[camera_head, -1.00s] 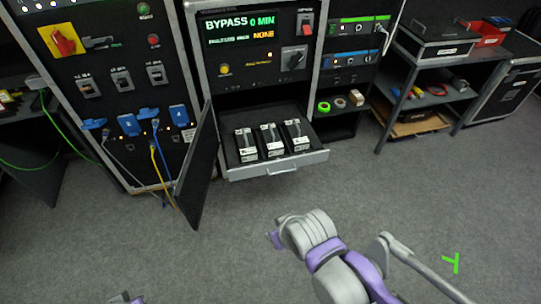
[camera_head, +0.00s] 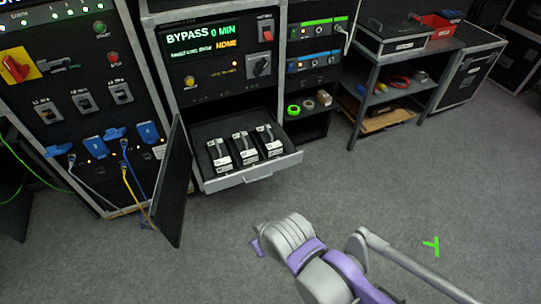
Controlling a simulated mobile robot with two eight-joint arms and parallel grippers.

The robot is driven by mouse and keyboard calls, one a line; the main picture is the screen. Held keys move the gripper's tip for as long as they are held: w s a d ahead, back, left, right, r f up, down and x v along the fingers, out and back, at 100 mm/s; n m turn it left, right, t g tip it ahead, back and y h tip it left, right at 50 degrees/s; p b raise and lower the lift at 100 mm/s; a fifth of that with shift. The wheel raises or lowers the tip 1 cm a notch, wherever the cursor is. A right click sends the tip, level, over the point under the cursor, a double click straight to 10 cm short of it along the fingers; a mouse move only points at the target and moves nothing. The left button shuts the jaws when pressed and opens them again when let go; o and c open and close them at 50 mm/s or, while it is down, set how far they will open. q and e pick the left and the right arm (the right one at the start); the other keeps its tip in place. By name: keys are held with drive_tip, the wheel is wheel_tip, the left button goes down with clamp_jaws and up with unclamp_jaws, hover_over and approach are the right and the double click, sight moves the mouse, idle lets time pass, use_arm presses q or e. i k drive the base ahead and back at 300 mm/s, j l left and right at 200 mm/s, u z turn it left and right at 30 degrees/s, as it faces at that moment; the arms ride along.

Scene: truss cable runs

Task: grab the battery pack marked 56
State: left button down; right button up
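Three battery packs stand in a row in an open drawer (camera_head: 229,181) below the bypass display: a left one (camera_head: 219,155), a middle one (camera_head: 244,149) and a right one (camera_head: 270,141). Each is dark with white labels; the numbers are too small to read, so I cannot tell which is marked 56. My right arm reaches in from the bottom right, with its purple end, the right gripper (camera_head: 256,247), over the floor in front of the drawer. Its fingers are mostly hidden, and no pack is near it. My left gripper is not in view.
A black door (camera_head: 173,188) hangs open left of the drawer. Blue and yellow cables (camera_head: 131,180) hang from the left rack. A shelf (camera_head: 392,92) with tools stands at the right. The grey floor in front is clear, with a green tape mark (camera_head: 431,246).

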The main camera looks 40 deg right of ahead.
sight(222, 161)
drive_tip(key=i+l, duration=0.1)
drive_tip(key=l, duration=0.25)
drive_tip(key=i+l, duration=0.15)
drive_tip(key=l, duration=0.2)
drive_tip(key=i+l, duration=0.1)
drive_tip(key=l, duration=0.25)
drive_tip(key=i+l+u, duration=0.1)
drive_tip(key=l+u, duration=0.15)
drive_tip(key=l, duration=0.2)
drive_tip(key=i+l+u, duration=0.2)
drive_tip(key=l, duration=0.25)
drive_tip(key=k+u, duration=0.1)
drive_tip(key=u, duration=0.65)
